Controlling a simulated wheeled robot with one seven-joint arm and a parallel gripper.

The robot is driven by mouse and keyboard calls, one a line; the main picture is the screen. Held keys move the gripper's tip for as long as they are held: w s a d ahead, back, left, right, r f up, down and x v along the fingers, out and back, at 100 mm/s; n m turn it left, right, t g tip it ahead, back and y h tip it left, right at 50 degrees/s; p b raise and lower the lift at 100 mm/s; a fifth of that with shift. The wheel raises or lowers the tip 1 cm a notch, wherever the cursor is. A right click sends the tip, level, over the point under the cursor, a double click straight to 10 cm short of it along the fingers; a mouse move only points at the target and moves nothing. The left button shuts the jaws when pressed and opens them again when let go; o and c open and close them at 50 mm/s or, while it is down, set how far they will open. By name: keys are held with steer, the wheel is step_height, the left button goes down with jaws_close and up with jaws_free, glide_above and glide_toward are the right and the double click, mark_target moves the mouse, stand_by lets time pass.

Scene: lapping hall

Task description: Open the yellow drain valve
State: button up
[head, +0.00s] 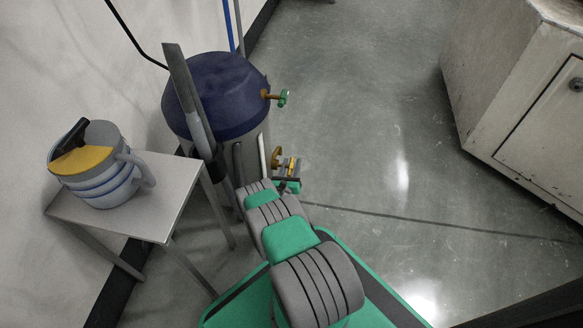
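The yellow drain valve (277,157) sits low on the right side of a tank, near its base. It has a brass-coloured body, and a small yellow part (291,164) shows just to its right. My arm reaches from the bottom of the head view toward it. My gripper (289,176) appears as a small dark and green shape directly at the valve's near side. The fingers are too small and partly hidden, so I cannot tell whether they touch the yellow part or how far apart they are.
The tank (252,139) has a dark blue lid (230,85) and a green-handled brass valve (282,98) higher up. A grey post leans in front of it. A small table (185,190) holds a striped jug (100,180). A worn cabinet (490,90) stands right; the floor between is open.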

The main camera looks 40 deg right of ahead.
jaws_close()
stand_by(0.3)
stand_by(0.3)
